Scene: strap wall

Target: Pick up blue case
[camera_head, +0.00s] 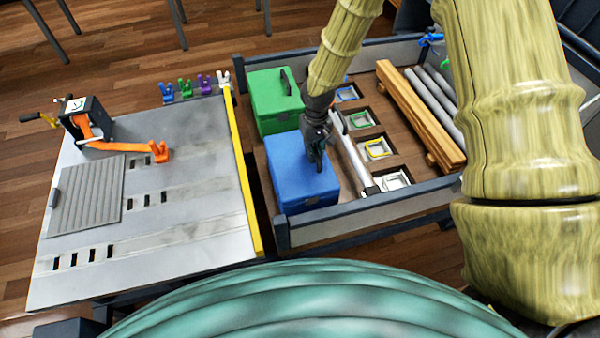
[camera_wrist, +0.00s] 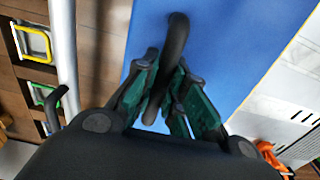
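The blue case (camera_head: 292,170) stands in the front left corner of the grey-walled tray, with its lid up. Its blue top (camera_wrist: 240,50) fills much of the wrist view, with a dark curved handle (camera_wrist: 178,38) standing up from it. My gripper (camera_head: 318,160) points down over the case top. In the wrist view, its green-padded fingers (camera_wrist: 166,70) are on either side of the handle, close to it. I cannot tell whether they press on it. In the head view, my gripper hides the handle.
A green case (camera_head: 272,98) stands behind the blue one. A metal bar (camera_head: 350,150) lies just to its right, then several coloured square rings and wooden beams (camera_head: 420,110). A grey table with a yellow edge (camera_head: 243,170) is close on the left.

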